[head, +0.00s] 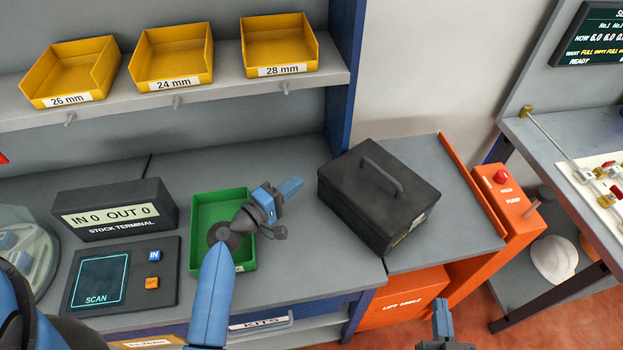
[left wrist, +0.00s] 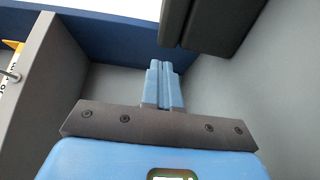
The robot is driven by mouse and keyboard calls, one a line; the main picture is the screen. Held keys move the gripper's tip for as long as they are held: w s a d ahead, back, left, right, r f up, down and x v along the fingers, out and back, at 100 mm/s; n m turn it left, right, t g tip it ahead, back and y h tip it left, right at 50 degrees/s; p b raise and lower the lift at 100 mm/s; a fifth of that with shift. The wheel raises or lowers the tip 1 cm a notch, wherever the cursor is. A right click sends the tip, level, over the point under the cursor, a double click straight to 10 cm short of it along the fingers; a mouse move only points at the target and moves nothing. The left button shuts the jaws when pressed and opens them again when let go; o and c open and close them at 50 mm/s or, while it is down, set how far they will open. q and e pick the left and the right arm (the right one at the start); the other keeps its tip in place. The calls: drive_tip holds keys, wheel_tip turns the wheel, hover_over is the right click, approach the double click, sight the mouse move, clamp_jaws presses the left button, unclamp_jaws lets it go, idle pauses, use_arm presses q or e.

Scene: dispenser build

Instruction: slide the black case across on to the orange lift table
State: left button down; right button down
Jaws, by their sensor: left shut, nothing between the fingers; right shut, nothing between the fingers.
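The black case (head: 372,205), with a handle on its lid, sits turned at an angle at the right end of the grey bench. Its left part is over the bench, and its right part is over the grey top of the orange lift table (head: 462,215). The case hides most of the seam between them. My left gripper (head: 292,188) is shut and empty, just left of the case, above the bench. In the left wrist view, its fingers (left wrist: 164,85) are together, with the dark case (left wrist: 210,25) ahead. My right gripper (head: 441,312) is shut and empty, low in front of the lift table.
A green tray (head: 205,262) lies under my left arm. The stock terminal (head: 115,210) and scan pad (head: 100,285) are left of it. A raised orange rail (head: 472,185) edges the lift table's right side. Yellow bins (head: 172,55) stand on the shelf above.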

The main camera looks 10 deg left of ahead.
sight(376, 183)
use_arm(q)
drive_tip(key=d, duration=0.1)
drive_tip(key=w+d+p, duration=0.1)
drive_tip(key=d, duration=0.1)
drive_tip(key=shift+d+r, duration=0.1)
drive_tip(key=shift+d, duration=0.75)
drive_tip(key=d, duration=0.5)
drive_tip(key=w+d+p, duration=0.1)
drive_tip(key=d, duration=0.9)
drive_tip(key=shift+w+d, duration=0.3)
drive_tip(key=shift+w, duration=0.1)
drive_tip(key=shift+a, duration=0.15)
